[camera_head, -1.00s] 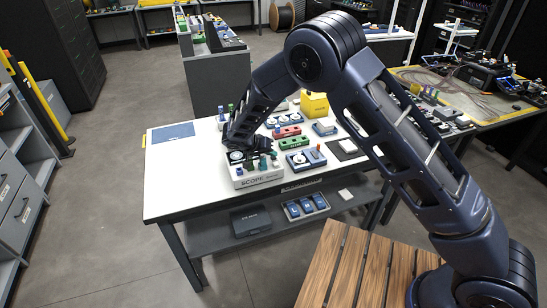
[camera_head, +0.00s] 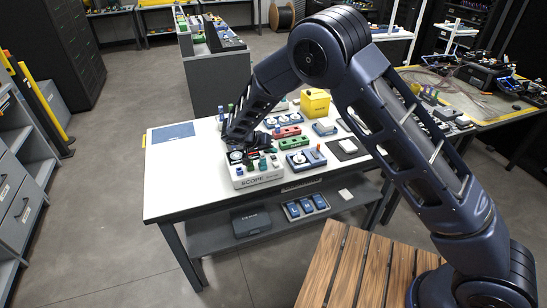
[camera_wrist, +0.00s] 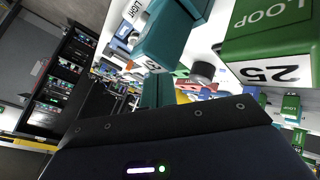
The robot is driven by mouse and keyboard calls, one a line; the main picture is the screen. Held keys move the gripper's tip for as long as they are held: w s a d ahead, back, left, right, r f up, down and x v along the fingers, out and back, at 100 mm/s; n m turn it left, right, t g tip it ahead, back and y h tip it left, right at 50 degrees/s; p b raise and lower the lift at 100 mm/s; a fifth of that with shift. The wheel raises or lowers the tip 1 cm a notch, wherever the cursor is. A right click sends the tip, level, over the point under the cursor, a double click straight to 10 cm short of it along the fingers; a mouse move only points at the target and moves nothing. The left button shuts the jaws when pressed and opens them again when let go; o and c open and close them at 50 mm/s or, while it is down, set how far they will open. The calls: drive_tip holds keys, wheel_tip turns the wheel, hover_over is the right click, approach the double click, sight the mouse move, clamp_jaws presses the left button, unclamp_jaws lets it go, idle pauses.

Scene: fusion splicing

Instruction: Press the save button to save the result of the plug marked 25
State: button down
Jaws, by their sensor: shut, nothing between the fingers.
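The white instrument marked SCOPE (camera_head: 257,181) stands at the front of the white table. It has a round dial (camera_head: 236,156), a blue part and small green plugs on top. My gripper (camera_head: 262,152) is low over it; the fingers are shut and hold nothing, but whether they touch it I cannot tell. In the wrist view, a green plug marked LOOP 25 (camera_wrist: 268,52) is large at the right. A teal block with a white number label (camera_wrist: 163,42) is at the upper middle. A dark round knob (camera_wrist: 203,72) lies between them. I cannot identify the save button.
Red (camera_head: 287,132) and green (camera_head: 294,143) holders, a blue unit with a dial (camera_head: 305,160) and a yellow box (camera_head: 315,103) stand beside and behind the instrument. A blue mat (camera_head: 173,131) lies at the table's left. The table's front left is clear.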

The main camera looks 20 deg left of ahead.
sight(271, 157)
drive_tip(key=shift+r, duration=0.1)
drive_tip(key=shift+r, duration=2.4)
